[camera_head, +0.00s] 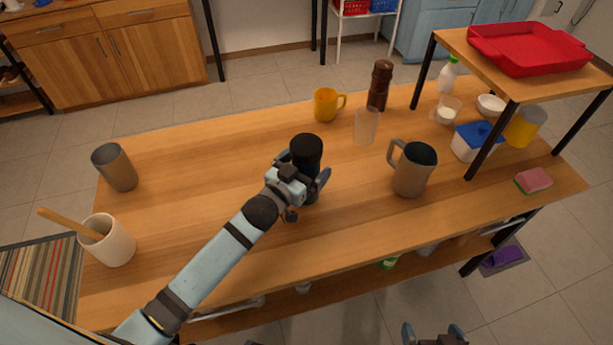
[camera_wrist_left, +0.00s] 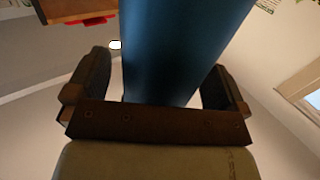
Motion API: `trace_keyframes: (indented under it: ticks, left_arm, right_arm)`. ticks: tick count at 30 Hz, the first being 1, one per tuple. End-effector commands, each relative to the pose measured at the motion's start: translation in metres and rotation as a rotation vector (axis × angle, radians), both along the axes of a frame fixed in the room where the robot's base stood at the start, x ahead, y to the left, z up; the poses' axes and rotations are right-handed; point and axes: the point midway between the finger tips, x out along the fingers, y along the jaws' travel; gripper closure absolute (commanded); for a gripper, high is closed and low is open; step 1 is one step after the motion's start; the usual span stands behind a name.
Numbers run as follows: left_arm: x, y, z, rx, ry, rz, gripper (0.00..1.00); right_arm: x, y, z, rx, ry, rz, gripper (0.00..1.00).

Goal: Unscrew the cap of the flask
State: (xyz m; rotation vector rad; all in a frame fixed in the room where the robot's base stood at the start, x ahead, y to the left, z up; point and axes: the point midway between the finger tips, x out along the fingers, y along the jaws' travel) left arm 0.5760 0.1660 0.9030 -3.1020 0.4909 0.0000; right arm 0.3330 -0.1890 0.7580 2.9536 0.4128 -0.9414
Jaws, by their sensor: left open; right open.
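The flask (camera_head: 306,152) stands upright on the wooden table, with a black top showing in the head view. In the left wrist view it is a large dark blue cylinder (camera_wrist_left: 175,45) between the fingers. My left gripper (camera_head: 303,178) is open, with one finger on each side of the flask. In the wrist view I see gaps between the fingers and its sides. The arm hides part of the flask's lower body, and I cannot make out the seam of the cap. My right gripper (camera_head: 433,336) is open and empty at the bottom edge, away from the table top.
A metal pitcher (camera_head: 413,170), a clear glass (camera_head: 367,126), a yellow mug (camera_head: 325,105) and a brown mill (camera_head: 380,85) stand right of and behind the flask. A grey cup (camera_head: 115,167) and a white crock (camera_head: 109,242) stand left. A raised shelf (camera_head: 450,45) is at right.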

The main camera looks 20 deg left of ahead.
Motion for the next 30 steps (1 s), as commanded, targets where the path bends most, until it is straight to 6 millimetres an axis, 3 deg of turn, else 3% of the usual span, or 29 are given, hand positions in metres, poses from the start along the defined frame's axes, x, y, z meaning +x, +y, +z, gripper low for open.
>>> trace_keyframes:
  ticks: [8,17,25,30]
  left_arm:
    - [0.005,-0.002,-0.001,-0.001,0.001,0.0,0.01]
    - [0.005,-0.002,0.0,-0.001,0.001,0.0,0.62]
    - [0.005,-0.002,0.002,-0.001,-0.001,0.0,0.62]
    - [0.005,-0.001,0.015,-0.002,-0.003,0.0,0.62]
  right_arm:
    - [0.0,0.0,0.0,0.0,0.0,0.0,0.0]
    - [0.0,0.0,0.0,0.0,0.0,0.0,0.0]
    - [0.0,0.0,0.0,0.0,0.0,0.0,0.0]
    - [0.0,0.0,0.002,0.0,-0.001,0.0,0.0]
